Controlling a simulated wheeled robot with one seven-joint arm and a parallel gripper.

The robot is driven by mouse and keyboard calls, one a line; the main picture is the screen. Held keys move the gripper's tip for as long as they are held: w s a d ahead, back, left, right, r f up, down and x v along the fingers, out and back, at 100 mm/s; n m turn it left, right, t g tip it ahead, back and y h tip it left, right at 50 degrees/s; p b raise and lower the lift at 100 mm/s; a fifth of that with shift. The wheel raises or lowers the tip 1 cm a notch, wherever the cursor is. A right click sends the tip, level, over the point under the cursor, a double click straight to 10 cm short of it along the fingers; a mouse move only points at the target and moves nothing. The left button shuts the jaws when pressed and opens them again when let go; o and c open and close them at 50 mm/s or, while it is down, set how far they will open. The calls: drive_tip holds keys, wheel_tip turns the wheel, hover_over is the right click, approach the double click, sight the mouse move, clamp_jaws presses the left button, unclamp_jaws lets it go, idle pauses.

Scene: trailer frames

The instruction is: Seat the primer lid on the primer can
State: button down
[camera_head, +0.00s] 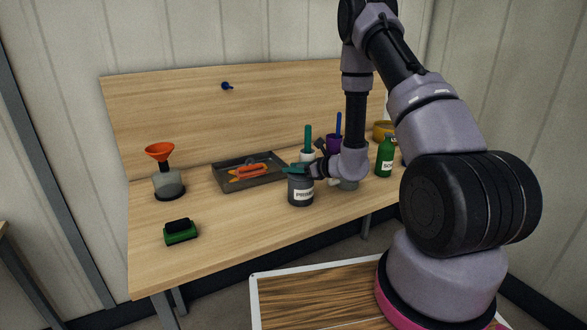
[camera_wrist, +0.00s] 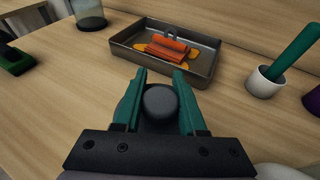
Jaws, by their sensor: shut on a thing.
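The primer can (camera_head: 300,192) is a grey cylinder with a white label, upright on the workbench near its front edge. The lid is hardly visible in the head view, behind the fingers. I cannot tell whether it touches the can's rim or is just above it.
A white cup (camera_head: 307,156), a purple cup (camera_head: 333,144) and a green bottle (camera_head: 385,157) stand behind and right. Bench between brush and can is clear.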

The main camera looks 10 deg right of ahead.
drive_tip(key=shift+f, duration=0.15)
drive_tip(key=shift+c, duration=2)
unclamp_jaws()
drive_tip(key=v, duration=1)
drive_tip(key=s+a+r+n+g+y, duration=0.1)
drive_tip(key=s+a+r+n+g, duration=0.25)
drive_tip(key=r, duration=0.35)
drive_tip(key=s+a+r+n+g+y, duration=0.1)
drive_tip(key=s+a+r+n+g, duration=0.1)
drive_tip(key=s+r+n, duration=0.4)
drive_tip(key=s+a+r+n+g, duration=0.3)
drive_tip(key=r+n, duration=0.1)
drive_tip(key=r, duration=0.4)
drive_tip(key=s+d+r+n+t+h, duration=0.5)
drive_tip(key=s+d+r+n+h, duration=0.4)
drive_tip(key=s+r, duration=0.3)
drive_tip(key=shift+s+d+r+n+h, duration=0.35)
drive_tip(key=shift+s+d+r+h, duration=0.05)
drive_tip(key=shift+d+r, duration=0.05)
